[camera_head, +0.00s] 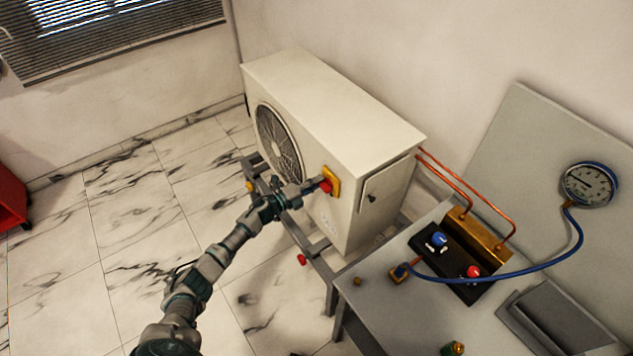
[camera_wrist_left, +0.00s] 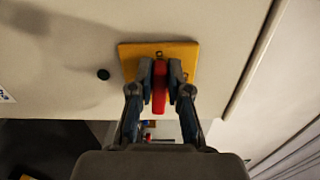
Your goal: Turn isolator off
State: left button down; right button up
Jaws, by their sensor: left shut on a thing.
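The isolator is a yellow plate (camera_head: 331,179) with a red handle (camera_head: 325,186) on the front of the white outdoor unit. My left gripper (camera_head: 312,187) reaches it from the left in the head view. In the left wrist view, the gripper (camera_wrist_left: 160,88) is shut on the red handle (camera_wrist_left: 159,97), with one finger on each side of it. The handle stands vertical in that view, against the yellow plate (camera_wrist_left: 190,54). The fingers hide part of the plate. My right gripper is not in view.
The white unit (camera_head: 330,110) with its fan grille stands on a grey metal frame (camera_head: 318,247). At right, a grey table (camera_head: 400,318) holds a black and brass manifold with a blue knob (camera_head: 439,239), a red knob (camera_head: 473,271) and a blue hose to a gauge (camera_head: 590,185).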

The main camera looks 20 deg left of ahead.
pick_arm(q)
jog(key=shift+w+a+n, duration=0.15)
jog(key=shift+a+n, duration=0.05)
jog(key=shift+n, duration=0.3)
jog(key=c, duration=1.4)
grip_release()
jog(key=shift+o, duration=1.4)
jog(key=shift+f, duration=0.25)
jog(key=shift+a, duration=0.1)
jog(key=v, duration=1.2)
jog(key=shift+w, duration=0.1)
jog(key=shift+f, duration=0.1)
